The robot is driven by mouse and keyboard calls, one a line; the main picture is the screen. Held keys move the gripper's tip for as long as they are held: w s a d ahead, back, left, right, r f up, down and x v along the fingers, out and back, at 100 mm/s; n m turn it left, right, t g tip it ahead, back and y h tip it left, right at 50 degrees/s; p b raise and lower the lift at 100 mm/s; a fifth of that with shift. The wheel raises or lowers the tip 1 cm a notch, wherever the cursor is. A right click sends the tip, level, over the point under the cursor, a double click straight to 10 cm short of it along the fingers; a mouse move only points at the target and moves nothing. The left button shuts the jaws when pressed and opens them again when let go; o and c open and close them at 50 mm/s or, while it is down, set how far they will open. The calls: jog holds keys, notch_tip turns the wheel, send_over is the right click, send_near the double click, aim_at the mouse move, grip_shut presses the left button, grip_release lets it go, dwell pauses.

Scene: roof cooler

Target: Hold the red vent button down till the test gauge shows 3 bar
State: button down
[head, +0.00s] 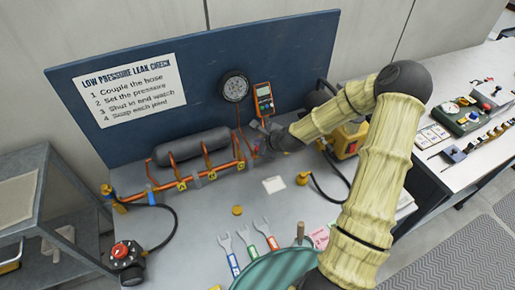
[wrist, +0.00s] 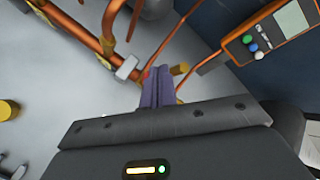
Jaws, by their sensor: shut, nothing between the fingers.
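My gripper (head: 258,143) is shut and empty, its closed purple fingers (wrist: 158,88) at the right end of the copper pipe run (head: 215,172). A small red spot (wrist: 146,74) shows right beside the fingertips in the wrist view; it may be the vent button, mostly hidden by them. I cannot tell whether the fingers touch or press it. An orange handheld meter (head: 264,99) with a grey screen is on the blue backboard, also in the wrist view (wrist: 272,30). A round black dial gauge (head: 235,87) is left of it. Neither reading is legible.
A grey cylinder (head: 192,147) lies behind the pipes. A black regulator with a red knob (head: 121,250) stands front left. Several spanners (head: 248,246), a teal round object (head: 280,270) and a brass cap (head: 237,210) are on the bench. A yellow case (head: 347,140) is right of the gripper.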

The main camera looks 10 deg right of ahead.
dwell(0.5)
jog(key=shift+f, duration=0.4)
jog(key=shift+s+f+b, duration=0.1)
jog(key=shift+f+b, duration=0.45)
dwell(1.3)
jog(key=shift+r+p, duration=0.8)
jog(key=shift+r, duration=0.15)
notch_tip(320, 180, up, 5)
jog(key=p, duration=0.4)
dwell(1.8)
